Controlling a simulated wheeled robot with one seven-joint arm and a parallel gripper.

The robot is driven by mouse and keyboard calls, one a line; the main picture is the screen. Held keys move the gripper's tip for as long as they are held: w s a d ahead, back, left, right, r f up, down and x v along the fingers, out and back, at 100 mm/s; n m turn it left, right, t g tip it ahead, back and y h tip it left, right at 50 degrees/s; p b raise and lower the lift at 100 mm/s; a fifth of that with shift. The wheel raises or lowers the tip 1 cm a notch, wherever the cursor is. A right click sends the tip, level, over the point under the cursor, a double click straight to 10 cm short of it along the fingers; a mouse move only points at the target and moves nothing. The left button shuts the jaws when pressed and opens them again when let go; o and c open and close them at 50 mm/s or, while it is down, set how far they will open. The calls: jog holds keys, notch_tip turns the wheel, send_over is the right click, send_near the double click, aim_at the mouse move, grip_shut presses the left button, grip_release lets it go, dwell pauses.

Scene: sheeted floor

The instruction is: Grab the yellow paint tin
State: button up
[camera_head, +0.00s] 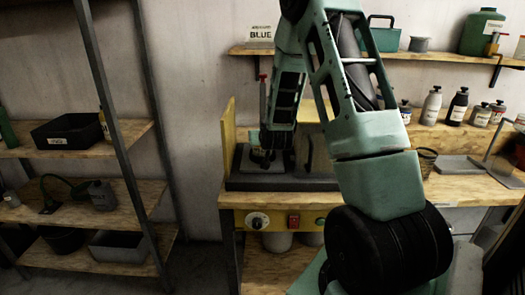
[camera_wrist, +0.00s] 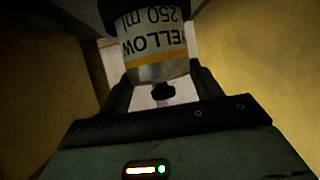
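The yellow paint tin (camera_wrist: 155,45) shows in the wrist view at the top centre. It has a pale label reading "YELLOW 250 ml", upside down in the picture, a yellow-orange band and a dark knob cap pointing at the palm. My gripper (camera_wrist: 160,85) has its dark fingers spread on either side of the tin, with a pale gap around the cap. I see no clear finger contact; the tin's far end is cut off. In the head view, my gripper (camera_head: 266,158) points down over the dark machine base on the bench, and the tin cannot be made out there.
The machine base (camera_head: 270,183) sits on a wooden bench with a yellow side panel (camera_head: 228,125). In the wrist view, yellowish surfaces (camera_wrist: 50,70) flank the gripper closely. Several bottles (camera_head: 457,105) stand on a ledge at right. A shelf rack (camera_head: 85,140) stands at left.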

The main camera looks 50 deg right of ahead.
jog(key=c, duration=0.5)
grip_shut()
